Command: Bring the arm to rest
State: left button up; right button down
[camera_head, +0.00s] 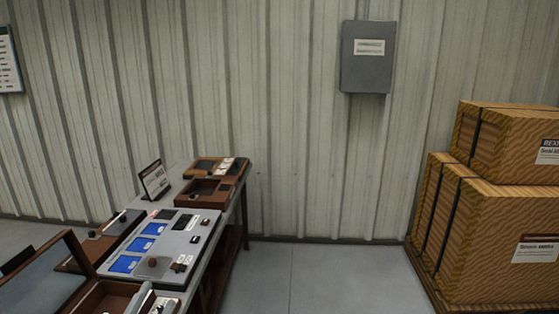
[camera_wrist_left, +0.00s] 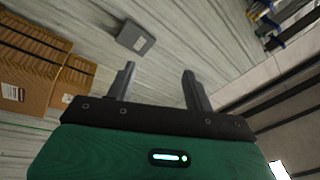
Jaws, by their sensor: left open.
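The wrist view is tilted and looks past the fingers at the ribbed wall. The rest of my left arm is out of the head view. My right gripper is in neither view.
A table (camera_head: 229,215) with a grey panel (camera_head: 182,240), brown trays (camera_head: 210,190) and a small sign (camera_head: 154,180) stands at left. Strapped crates (camera_head: 490,235) stand at right. A grey box (camera_head: 367,57) hangs on the wall. The floor (camera_head: 320,280) between is clear.

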pick_arm(q)
jog(key=s+a+f+n+g+y, duration=0.25)
jog(key=s+f+n+g, duration=0.2)
jog(key=f, duration=0.35)
jog(key=s+a+f+n+g+y, duration=0.1)
jog(key=s+f+n+g+y, duration=0.3)
jog(key=f, duration=0.4)
jog(key=s+d+f+n+g+h, duration=0.25)
jog(key=s+f+g, duration=0.2)
jog(key=s, duration=0.35)
jog(key=s+d+f+n+g+h, duration=0.1)
jog(key=s+d+f+g, duration=0.3)
jog(key=s, duration=0.4)
notch_tip(320, 180, down, 34)
jog(key=a+g+b, duration=0.1)
jog(key=b, duration=0.1)
jog(key=s+a+f+b, duration=0.1)
jog(key=s+a+f, duration=0.1)
jog(key=s+f, duration=0.7)
jog(key=s+a+f+g+b, duration=0.1)
jog(key=s+f, duration=0.9)
jog(key=f, duration=0.2)
jog(key=shift+s+a+f+g, duration=0.25)
jog(key=shift+a+f+g, duration=0.05)
jog(key=shift+a+f, duration=0.1)
